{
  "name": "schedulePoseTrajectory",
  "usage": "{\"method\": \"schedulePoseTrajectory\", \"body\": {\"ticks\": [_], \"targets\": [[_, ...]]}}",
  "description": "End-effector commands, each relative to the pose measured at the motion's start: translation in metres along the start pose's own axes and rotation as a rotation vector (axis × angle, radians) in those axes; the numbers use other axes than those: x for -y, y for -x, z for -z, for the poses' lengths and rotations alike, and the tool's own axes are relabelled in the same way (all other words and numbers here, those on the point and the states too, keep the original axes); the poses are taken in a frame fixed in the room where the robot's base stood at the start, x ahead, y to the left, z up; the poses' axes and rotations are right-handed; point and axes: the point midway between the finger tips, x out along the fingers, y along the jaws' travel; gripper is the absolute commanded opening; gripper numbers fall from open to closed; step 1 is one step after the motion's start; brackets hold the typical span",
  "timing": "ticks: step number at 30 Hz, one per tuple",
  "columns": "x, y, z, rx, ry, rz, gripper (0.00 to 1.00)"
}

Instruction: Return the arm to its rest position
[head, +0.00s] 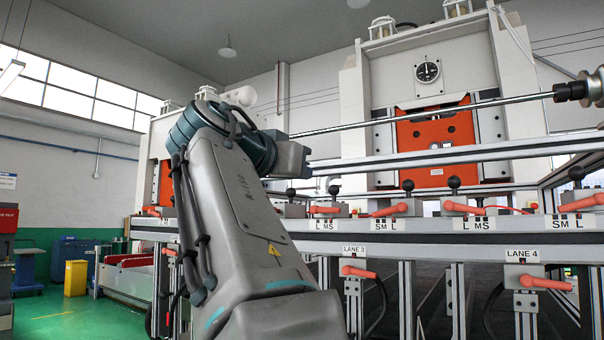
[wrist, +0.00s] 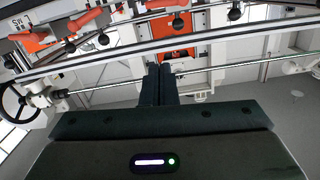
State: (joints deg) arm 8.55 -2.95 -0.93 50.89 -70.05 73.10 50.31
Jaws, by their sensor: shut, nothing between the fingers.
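My arm rises through the middle of the head view, bent at its upper joint, with its far end pointing toward the machine. The wrist picture is upside down, with the machine's rails beyond the fingers. No object is held.
A large machine with metal rails (head: 430,160) and orange levers (head: 468,208) stands close ahead and to the right. An orange panel (head: 436,142) is behind the rails. A yellow bin (head: 76,278) stands at the left, where green floor (head: 45,312) is open.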

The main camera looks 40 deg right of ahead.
Motion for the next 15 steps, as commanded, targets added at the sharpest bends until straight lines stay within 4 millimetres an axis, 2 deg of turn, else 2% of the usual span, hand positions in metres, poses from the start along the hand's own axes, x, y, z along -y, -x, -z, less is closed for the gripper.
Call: {"method": "schedulePoseTrajectory", "body": {"ticks": [11,15], "targets": [[0.000,-0.001,-0.001,0.001,0.002,0.001,0.00],[0.011,-0.001,-0.015,0.038,0.050,0.034,0.00]]}}
